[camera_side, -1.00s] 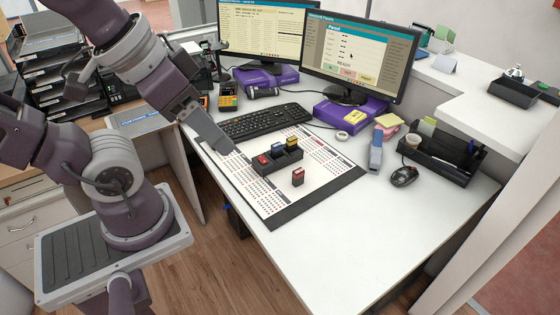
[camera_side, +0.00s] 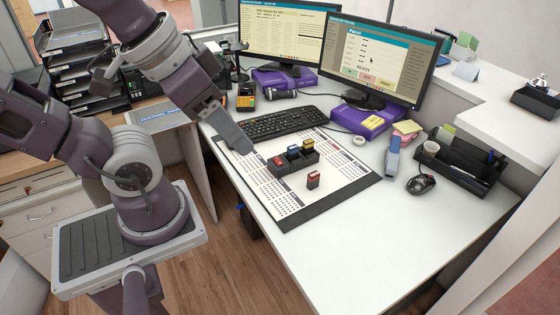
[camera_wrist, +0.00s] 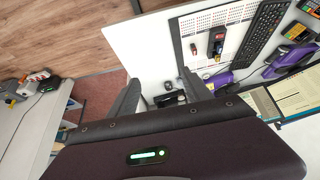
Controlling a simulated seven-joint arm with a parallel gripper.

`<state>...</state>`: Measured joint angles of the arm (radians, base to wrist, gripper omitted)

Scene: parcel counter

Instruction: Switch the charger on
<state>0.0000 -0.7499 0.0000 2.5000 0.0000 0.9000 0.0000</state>
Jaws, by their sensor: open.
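A black holder with several slots, which looks like the charger (camera_side: 294,164), sits on the printed desk mat. Red (camera_side: 277,161), blue (camera_side: 293,152) and yellow (camera_side: 308,145) blocks stand in it. A separate red block (camera_side: 313,180) stands on the mat in front of it. The holder also shows in the wrist view (camera_wrist: 212,46), small and far off. I cannot make out a switch on it. My gripper (camera_side: 247,150) is above the mat's left side, left of the holder and apart from it. In the wrist view my gripper (camera_wrist: 160,82) is open and empty.
A keyboard (camera_side: 284,122) lies behind the holder. A blue-grey stapler-like object (camera_side: 392,158), a mouse (camera_side: 421,184) and a black organiser (camera_side: 462,165) stand to the right. Two monitors (camera_side: 375,58) stand at the back. The desk's front right is clear.

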